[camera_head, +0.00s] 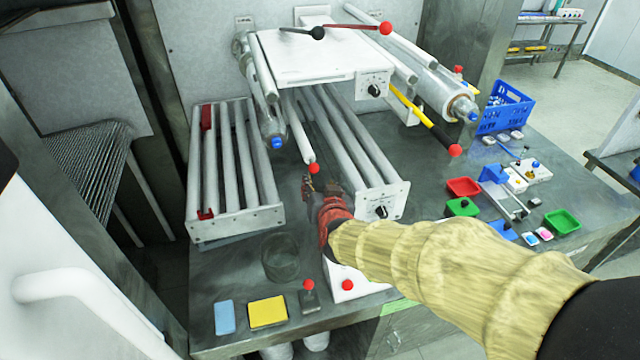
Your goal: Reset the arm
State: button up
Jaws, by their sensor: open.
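My gripper (318,188) is red and dark, at the end of my arm in a tan ribbed sleeve. The arm reaches in from the lower right. The gripper is open, with its fingers pointing away over the grey table, close to a red ball-ended lever (314,168) and the roller unit. I see nothing between its fingers, though they are small and partly dark. I cannot tell whether it touches the machine.
A white roller machine (305,62) with levers stands behind my gripper. A roller rack (237,217) is at left. A glass dish (281,258), a yellow sponge (268,312) and a blue pad (225,318) lie in front. Small trays (563,221) and a blue crate (507,106) are at right.

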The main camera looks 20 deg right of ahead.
jog(key=s+a+f+n+g+y, duration=0.1)
jog(key=s+a+f+g+y, duration=0.1)
jog(key=s+a+f+g, duration=0.3)
jog(key=s+a+f+n+g+y, duration=0.1)
jog(key=s+f+n, duration=0.15)
jog(key=s, duration=0.45)
jog(key=s+d+r+g+b, duration=0.1)
jog(key=s+d+r+b, duration=0.1)
jog(key=s, duration=0.6)
jog(key=s+d+r+h+b, duration=0.1)
jog(key=s+d+r+b, duration=0.1)
jog(key=s+d+b, duration=0.3)
jog(key=s+b, duration=0.1)
jog(key=s, duration=0.3)
jog(key=shift+d+r+g, duration=0.15)
jog(key=shift+r+g, duration=0.1)
jog(key=shift+g, duration=0.15)
jog(key=shift+d, duration=0.1)
